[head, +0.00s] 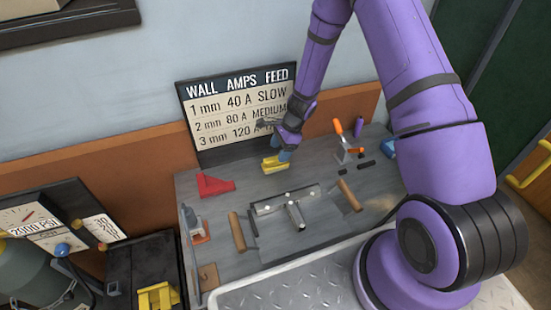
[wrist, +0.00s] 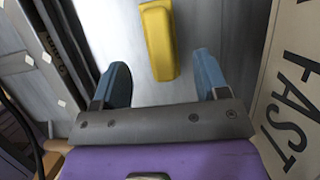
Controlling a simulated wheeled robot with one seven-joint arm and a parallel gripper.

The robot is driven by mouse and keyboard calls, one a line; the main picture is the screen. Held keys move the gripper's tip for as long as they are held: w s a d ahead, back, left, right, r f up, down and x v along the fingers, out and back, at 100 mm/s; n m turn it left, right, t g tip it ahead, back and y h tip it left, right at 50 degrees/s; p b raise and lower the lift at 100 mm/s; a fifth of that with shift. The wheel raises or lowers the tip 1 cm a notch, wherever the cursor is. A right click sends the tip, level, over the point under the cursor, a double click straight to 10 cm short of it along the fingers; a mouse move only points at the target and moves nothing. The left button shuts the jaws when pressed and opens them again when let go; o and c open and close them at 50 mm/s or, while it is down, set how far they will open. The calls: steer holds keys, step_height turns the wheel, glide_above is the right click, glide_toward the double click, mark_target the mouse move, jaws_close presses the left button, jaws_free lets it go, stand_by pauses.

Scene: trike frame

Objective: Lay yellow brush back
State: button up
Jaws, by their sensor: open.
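A yellow block-like piece (head: 273,164), which seems to be the brush, lies on the grey bench top near its back edge. It also shows in the wrist view (wrist: 160,42), at the top, between and beyond the fingertips. My gripper (head: 284,153) is just above and beside it, pointing down. In the wrist view my gripper (wrist: 164,82) is open, with its two blue fingers wide apart. No contact with the yellow piece can be made out. Its bristles cannot be seen.
The grey bench (head: 222,262) also holds a red angled piece (head: 214,185), a metal tube joint (head: 296,214), wooden-looking bars (head: 237,231) and an orange-handled tool (head: 338,127). The amps sign (head: 237,105) stands behind. Another yellow object (head: 157,297) is at lower left.

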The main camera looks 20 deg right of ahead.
steer(key=v, duration=0.5)
steer(key=shift+d+r, duration=0.15)
steer(key=shift+r, duration=0.2)
steer(key=s+r+n+t+h, duration=0.1)
steer(key=s+r+n, duration=0.35)
steer(key=r, duration=0.95)
steer(key=s+r+n+t, duration=0.1)
steer(key=s+r+n, duration=0.35)
steer(key=r, duration=0.95)
steer(key=s+d+r+n+t+h, duration=0.1)
steer(key=s+r+n, duration=0.3)
steer(key=s, duration=0.7)
steer(key=s+d+r+n+t+h, duration=0.2)
steer(key=s+r+n, duration=0.3)
steer(key=s+r, duration=0.4)
steer(key=s, duration=0.3)
steer(key=shift+r, duration=0.3)
